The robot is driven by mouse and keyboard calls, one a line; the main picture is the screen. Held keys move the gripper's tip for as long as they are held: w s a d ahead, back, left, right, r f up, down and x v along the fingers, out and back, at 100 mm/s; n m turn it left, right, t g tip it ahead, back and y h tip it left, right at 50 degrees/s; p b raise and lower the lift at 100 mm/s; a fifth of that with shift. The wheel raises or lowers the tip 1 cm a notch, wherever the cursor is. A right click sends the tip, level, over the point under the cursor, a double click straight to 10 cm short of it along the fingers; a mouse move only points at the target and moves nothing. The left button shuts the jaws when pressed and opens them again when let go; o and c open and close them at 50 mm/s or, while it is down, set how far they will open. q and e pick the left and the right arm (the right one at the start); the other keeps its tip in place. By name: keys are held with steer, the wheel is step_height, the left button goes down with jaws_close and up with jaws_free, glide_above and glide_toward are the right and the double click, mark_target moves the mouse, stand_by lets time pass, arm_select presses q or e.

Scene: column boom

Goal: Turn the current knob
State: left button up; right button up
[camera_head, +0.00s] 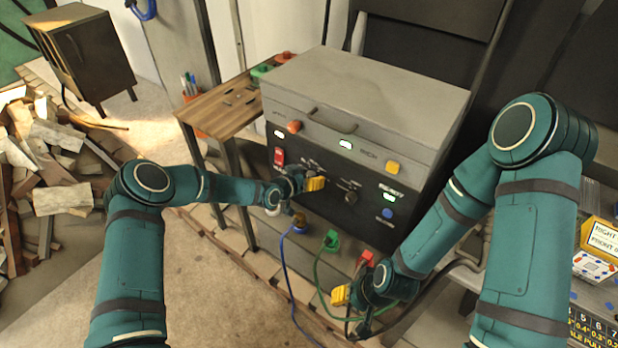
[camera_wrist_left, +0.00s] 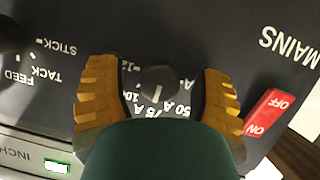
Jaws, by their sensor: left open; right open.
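The current knob (camera_wrist_left: 160,82) is a dark knob with a pale pointer line on the black panel, ringed by amp markings such as 50 A and 75 A. In the left wrist view it sits between the yellow fingers of my left gripper (camera_wrist_left: 156,75), which is open, with a gap visible on each side. In the head view my left gripper (camera_head: 314,184) is at the front panel of the grey machine (camera_head: 365,95) and hides the knob. My right gripper (camera_head: 342,295) is open and empty, low in front of the machine near the cables.
A red MAINS switch (camera_wrist_left: 268,112) lies beside the knob, and a STICK/TACK/FEED knob (camera_head: 350,190) lies on its other side. Blue, green and red plugs (camera_head: 367,258) with cables stand below the panel. A wooden side table (camera_head: 222,105) stands left of the machine.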

arm_select(q)
jaws_close()
stand_by(0.3)
steer(key=shift+d+r+m+y, duration=0.1)
steer(key=shift+m+y, duration=0.3)
steer(key=shift+m, duration=0.1)
steer(key=shift+m+t+y, duration=0.3)
steer(key=shift+m+t, duration=0.1)
steer(key=shift+m, duration=0.1)
steer(key=shift+m+t+y+b, duration=0.4)
steer(key=shift+m+b, duration=0.5)
steer(key=shift+b, duration=0.05)
steer(key=shift+m+t+y+b, duration=0.55)
steer(key=shift+m+b, duration=0.45)
steer(key=shift+b, duration=0.25)
